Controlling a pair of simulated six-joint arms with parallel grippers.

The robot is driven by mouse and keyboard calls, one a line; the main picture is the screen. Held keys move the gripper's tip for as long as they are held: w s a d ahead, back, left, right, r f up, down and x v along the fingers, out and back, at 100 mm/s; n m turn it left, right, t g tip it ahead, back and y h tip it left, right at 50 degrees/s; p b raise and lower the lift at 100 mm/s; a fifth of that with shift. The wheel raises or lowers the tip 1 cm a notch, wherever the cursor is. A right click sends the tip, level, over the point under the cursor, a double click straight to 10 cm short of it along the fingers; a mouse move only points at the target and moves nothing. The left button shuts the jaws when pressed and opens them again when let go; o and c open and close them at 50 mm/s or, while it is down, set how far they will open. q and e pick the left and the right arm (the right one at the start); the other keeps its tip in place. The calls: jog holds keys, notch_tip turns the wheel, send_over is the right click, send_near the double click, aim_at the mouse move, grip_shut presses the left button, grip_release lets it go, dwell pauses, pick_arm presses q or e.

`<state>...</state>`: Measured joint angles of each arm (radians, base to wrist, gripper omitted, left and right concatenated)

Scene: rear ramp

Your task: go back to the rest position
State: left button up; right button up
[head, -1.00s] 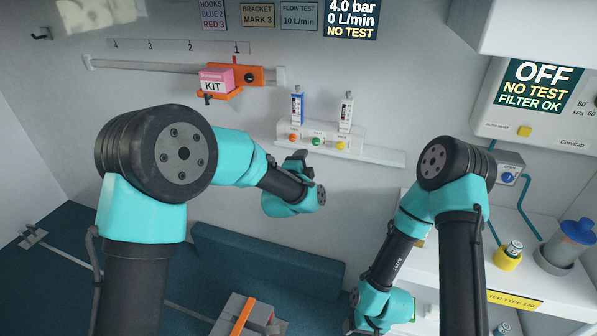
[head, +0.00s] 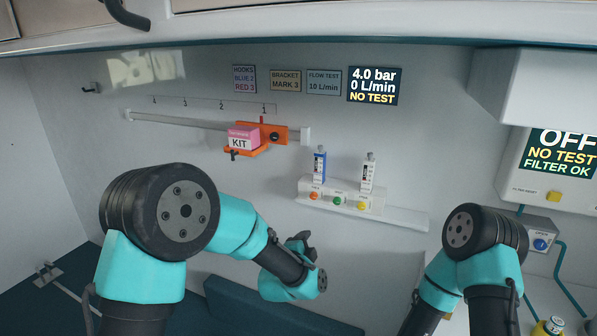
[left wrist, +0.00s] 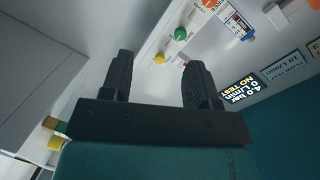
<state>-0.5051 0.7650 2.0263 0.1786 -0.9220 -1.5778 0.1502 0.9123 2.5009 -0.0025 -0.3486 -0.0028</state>
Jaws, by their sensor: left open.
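My left gripper (head: 300,243) is in front of the back wall, below and left of the shelf with the coloured knobs. In the left wrist view its two black fingers (left wrist: 158,80) stand apart with nothing between them. My right arm (head: 470,255) comes up at the lower right of the head view. Its gripper is below the picture edge and hidden from view.
A shelf (head: 400,215) on the wall carries coloured knobs and two flow meters (head: 319,165). A pink kit box (head: 243,138) sits on an orange bracket (head: 275,134) on a rail. A white unit with a screen (head: 560,152) hangs at right.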

pick_arm(q)
jog(key=s+a+f+n+g+y, duration=0.1)
jog(key=s+a+f+n+g, duration=0.35)
jog(key=a+f, duration=0.55)
jog(key=s+a+f+n+g+y, duration=0.25)
jog(key=s+a+f+n, duration=0.45)
jog(key=f, duration=0.5)
jog(key=s+a+f+n+g, duration=0.3)
jog(key=s+a+f+n, duration=0.1)
jog(key=s, duration=0.5)
jog(key=s+a+f+n+g, duration=0.3)
jog(key=s+a+f+n, duration=0.2)
jog(key=s, duration=0.4)
jog(key=shift+s+a+f+g+h, duration=0.35)
jog(key=shift+s+a+f+g, duration=0.05)
jog(key=shift+a+f, duration=0.15)
